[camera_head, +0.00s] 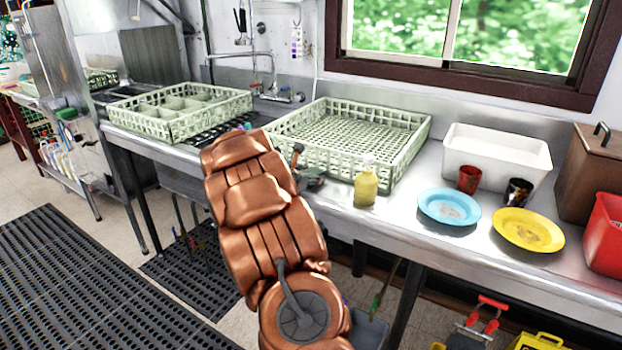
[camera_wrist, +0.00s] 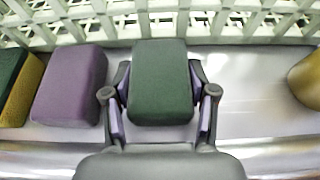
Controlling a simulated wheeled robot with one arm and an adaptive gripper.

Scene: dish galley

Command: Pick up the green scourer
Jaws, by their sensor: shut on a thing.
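The green scourer (camera_wrist: 161,80) is a dark green block in the middle of the wrist view. My gripper (camera_wrist: 160,102) has one finger on each side of it and is shut on it. The scourer is just in front of a pale crate wall, over the metal counter; I cannot tell whether it touches the counter. In the head view my copper-coloured arm hides most of the gripper, and the scourer cannot be made out there.
A purple block (camera_wrist: 70,84) lies just left of the scourer, with a yellow-and-green sponge (camera_wrist: 22,88) beyond it. The pale crate (camera_head: 350,133) stands behind. A yellow bottle (camera_head: 366,186), blue plate (camera_head: 449,207) and yellow plate (camera_head: 528,231) are to the right.

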